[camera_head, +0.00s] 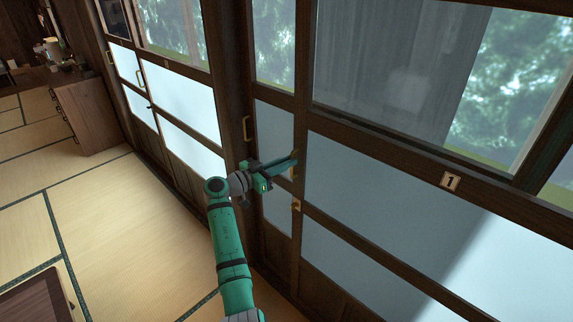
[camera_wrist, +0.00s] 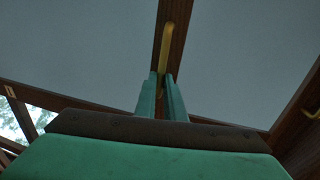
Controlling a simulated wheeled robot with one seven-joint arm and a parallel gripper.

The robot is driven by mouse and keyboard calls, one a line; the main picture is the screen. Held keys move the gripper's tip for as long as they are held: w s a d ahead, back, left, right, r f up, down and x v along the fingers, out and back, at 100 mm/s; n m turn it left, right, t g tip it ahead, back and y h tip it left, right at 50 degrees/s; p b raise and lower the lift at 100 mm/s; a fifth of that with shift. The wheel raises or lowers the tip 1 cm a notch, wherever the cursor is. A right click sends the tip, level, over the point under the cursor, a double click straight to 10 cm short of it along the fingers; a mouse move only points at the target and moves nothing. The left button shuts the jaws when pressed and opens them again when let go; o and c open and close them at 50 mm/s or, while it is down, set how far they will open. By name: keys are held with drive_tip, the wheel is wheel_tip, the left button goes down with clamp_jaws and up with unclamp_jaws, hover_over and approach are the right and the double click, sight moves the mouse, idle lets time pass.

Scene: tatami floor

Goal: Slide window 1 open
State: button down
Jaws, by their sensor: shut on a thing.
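Window 1 (camera_head: 385,180) is a dark wooden sliding panel with clear glass above and frosted panes below. Its number plate (camera_head: 450,181) reads 1. My gripper (camera_head: 294,160) is at the panel's left upright, where a brass handle (camera_head: 292,171) is mounted. In the wrist view my gripper's two green fingers (camera_wrist: 162,85) are closed around the lower part of the handle (camera_wrist: 166,48), whose upper part shows above them. The fingers hide part of the handle. A small brass latch (camera_head: 296,205) sits below it on the same upright.
Another brass handle (camera_head: 246,128) is on the frame to the left. More windows (camera_head: 170,95) run along the wall further left. A wooden cabinet (camera_head: 88,113) stands on the tatami at the back left. A low table (camera_head: 36,300) is at the bottom left. The tatami (camera_head: 130,225) between is clear.

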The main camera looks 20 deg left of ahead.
drive_tip(key=shift+w+d+f, duration=0.1)
drive_tip(key=shift+d, duration=0.1)
drive_tip(key=c, duration=2.2)
unclamp_jaws()
drive_tip(key=o, duration=0.3)
drive_tip(key=shift+d, duration=0.1)
drive_tip(key=shift+o, duration=0.2)
drive_tip(key=shift+d, duration=0.15)
drive_tip(key=v, duration=1)
drive_tip(key=shift+s+a, duration=0.2)
drive_tip(key=shift+s, duration=0.05)
